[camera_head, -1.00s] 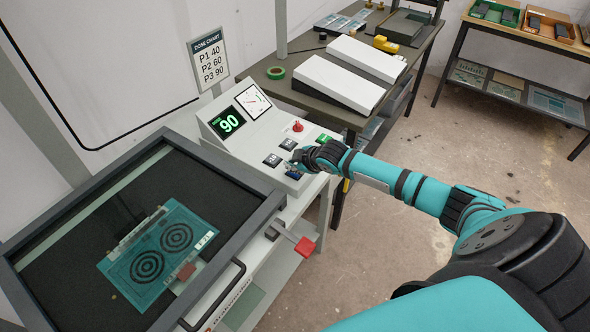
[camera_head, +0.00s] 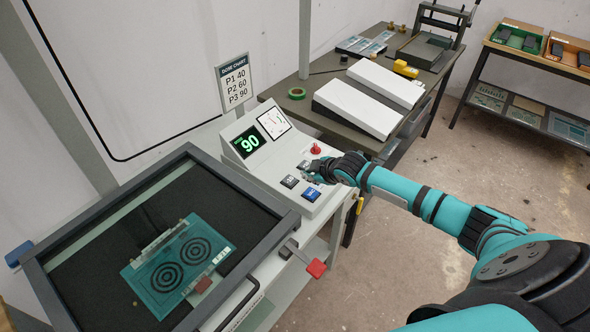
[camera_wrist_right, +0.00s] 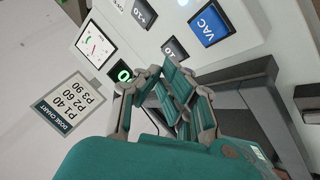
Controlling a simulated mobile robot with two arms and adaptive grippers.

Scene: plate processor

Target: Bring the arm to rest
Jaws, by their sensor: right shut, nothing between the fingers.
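My right gripper (camera_head: 308,174) is shut and empty. In the head view it hovers over or close to the right part of the white control panel (camera_head: 258,172), beside the dark buttons. I cannot tell its exact height above the panel. In the right wrist view the closed fingers (camera_wrist_right: 163,78) point toward the panel and partly cover the green display. The blue VAC button (camera_head: 311,195) is clear of the fingers; it also shows in the right wrist view (camera_wrist_right: 209,24). My right arm reaches in from the lower right. My left gripper is not in view.
The display (camera_head: 249,142) reads 90. A dark-framed plate unit (camera_head: 172,163) with a teal plate (camera_head: 160,285) is at left. A red knob (camera_head: 316,149) stands on the panel, and a red-tipped lever (camera_head: 316,268) is below. A bench with white sloped boxes (camera_head: 357,107) is behind; open floor at right.

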